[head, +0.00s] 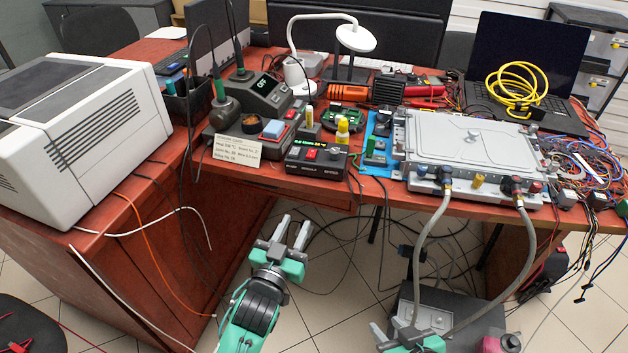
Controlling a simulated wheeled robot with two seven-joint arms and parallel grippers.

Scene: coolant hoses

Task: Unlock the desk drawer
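The red-brown wooden desk (225,190) fills the middle of the head view. A narrow drawer-like front (318,197) shows under its top edge, left of centre. It looks closed, and I cannot make out a lock or a key on it. My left gripper (293,232) is in front of and below this front, fingers pointing up toward the desk. Its two grey fingers are apart with nothing seen between them. My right gripper (384,336) is at the bottom edge, partly cut off, near a grey hose; its finger opening is unclear.
A silver plate unit (470,145) stands on the desk at right, with two grey hoses (428,245) hanging down to a dark box (455,310) on the floor. A white printer-like machine (75,125) stands at left. Loose cables hang below the desk. Electronics crowd the desktop.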

